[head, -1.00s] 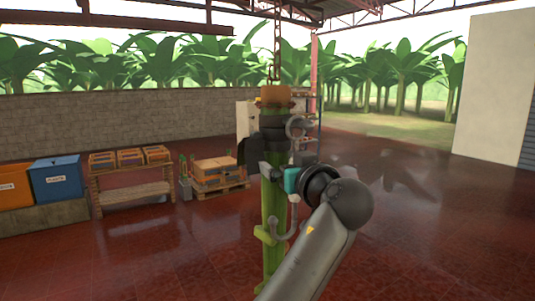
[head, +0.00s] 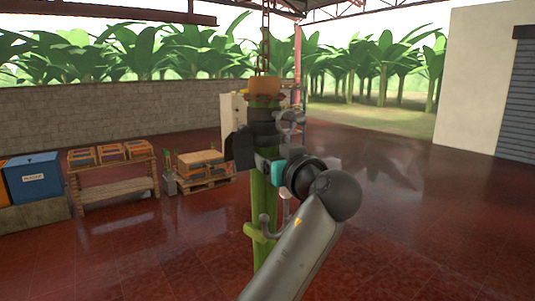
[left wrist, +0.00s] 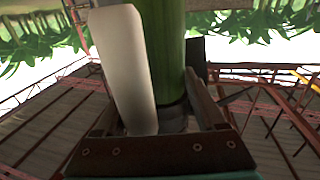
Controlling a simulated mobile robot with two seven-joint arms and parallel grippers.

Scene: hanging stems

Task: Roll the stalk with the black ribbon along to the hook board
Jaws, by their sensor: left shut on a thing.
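The green stalk (head: 266,195) hangs upright from a chain, with a brown cut top. A black ribbon (head: 262,128) is wrapped around its upper part, and a dark flap stands out at its left. My left gripper (head: 263,166) is shut on the stalk just below the ribbon. In the left wrist view the green stalk (left wrist: 163,45) stands between the jaws, beside a pale rounded piece. A pale board (head: 232,107) shows partly behind the stalk; I cannot tell whether it is the hook board. Grey hooks show beside the stalk. My right gripper is out of view.
A wooden bench (head: 115,181) with crates, a blue bin (head: 34,178) and a pallet with boxes (head: 203,169) stand at the left by a block wall (head: 100,115). The red floor (head: 410,225) is clear at the right. A pale wall stands at far right.

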